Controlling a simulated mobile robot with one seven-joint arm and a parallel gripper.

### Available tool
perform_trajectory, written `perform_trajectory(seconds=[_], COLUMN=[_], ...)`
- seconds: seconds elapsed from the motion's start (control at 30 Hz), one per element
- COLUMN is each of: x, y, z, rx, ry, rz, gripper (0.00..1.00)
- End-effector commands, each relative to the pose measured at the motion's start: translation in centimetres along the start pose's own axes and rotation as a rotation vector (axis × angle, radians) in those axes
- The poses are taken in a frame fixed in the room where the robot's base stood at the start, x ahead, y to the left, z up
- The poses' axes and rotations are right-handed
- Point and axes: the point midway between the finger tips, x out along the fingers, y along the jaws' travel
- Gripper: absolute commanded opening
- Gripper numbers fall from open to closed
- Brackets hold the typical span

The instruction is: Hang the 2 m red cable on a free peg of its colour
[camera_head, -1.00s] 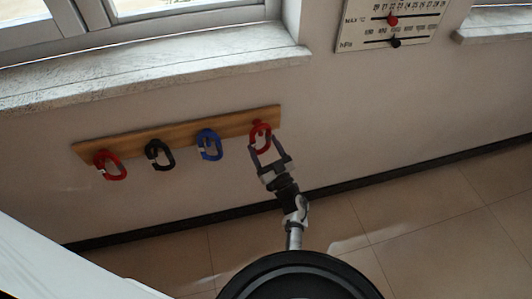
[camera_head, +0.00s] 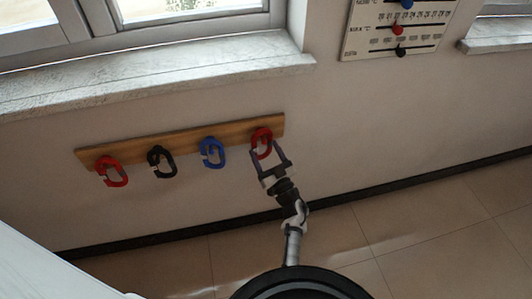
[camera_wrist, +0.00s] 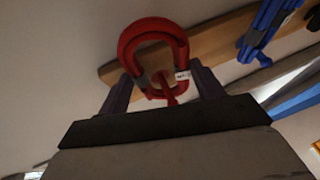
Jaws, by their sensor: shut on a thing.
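A red cable coil (camera_head: 261,143) is at the right end of the wooden peg board (camera_head: 232,131). My gripper (camera_head: 270,160) is shut on its lower part, with a finger on each side. In the wrist view the red coil (camera_wrist: 152,32) rises above the fingers (camera_wrist: 165,88) and bears a small white tag too small to read. A red peg shows within the lower part of the loop; I cannot tell whether the coil rests on it. Another red coil (camera_head: 112,173) hangs at the board's left end; its length cannot be read.
A black coil (camera_head: 161,162) and a blue coil (camera_head: 212,153) hang between the two red ones. A window sill (camera_head: 150,75) is above the board. A gauge panel (camera_head: 395,28) is on the wall at upper right. The tiled floor (camera_head: 420,220) is clear.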

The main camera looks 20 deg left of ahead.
Motion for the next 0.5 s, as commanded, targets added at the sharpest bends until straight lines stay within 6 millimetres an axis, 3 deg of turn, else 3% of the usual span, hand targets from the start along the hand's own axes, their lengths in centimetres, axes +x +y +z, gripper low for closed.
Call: perform_trajectory(seconds=[0.23,0.27,0.43,0.5], x=[0.0,0.0,-0.01,-0.01], y=[-0.01,0.0,-0.01,-0.01], z=[-0.02,-0.02,-0.02,-0.01], rx=[0.0,0.0,0.0,0.0], ry=[0.001,0.0,0.0,0.0], rz=[0.0,0.0,0.0,0.0], gripper=[0.43,0.69,0.91,0.92])
